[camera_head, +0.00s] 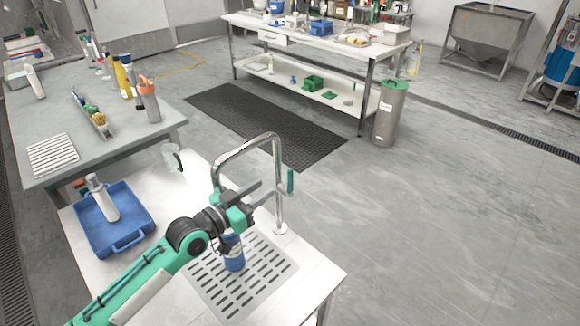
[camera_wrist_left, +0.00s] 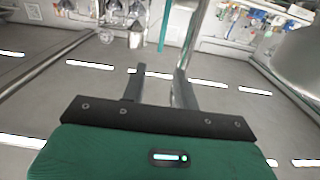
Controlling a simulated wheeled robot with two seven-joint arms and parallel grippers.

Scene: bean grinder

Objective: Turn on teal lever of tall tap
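The tall tap (camera_head: 277,160) is a chrome column with an arched spout, standing at the right edge of the sink counter. Its teal lever (camera_head: 290,181) hangs upright beside the column. My left gripper (camera_head: 270,186) is level with the lever, just left of it, fingers pointing towards it. In the left wrist view its two fingers (camera_wrist_left: 160,72) stand apart with nothing between them. The teal lever (camera_wrist_left: 165,28) shows beyond the fingertips, between their lines, with the tap column (camera_wrist_left: 196,38) to its right. I cannot tell whether a finger touches the tap. My right gripper is out of view.
A blue bottle (camera_head: 234,254) stands on the slotted drain (camera_head: 258,276) below my gripper. A blue tray (camera_head: 103,240) with a white bottle (camera_head: 102,200) lies at the left. A clear jug (camera_head: 173,158) stands behind. Right of the tap is open floor.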

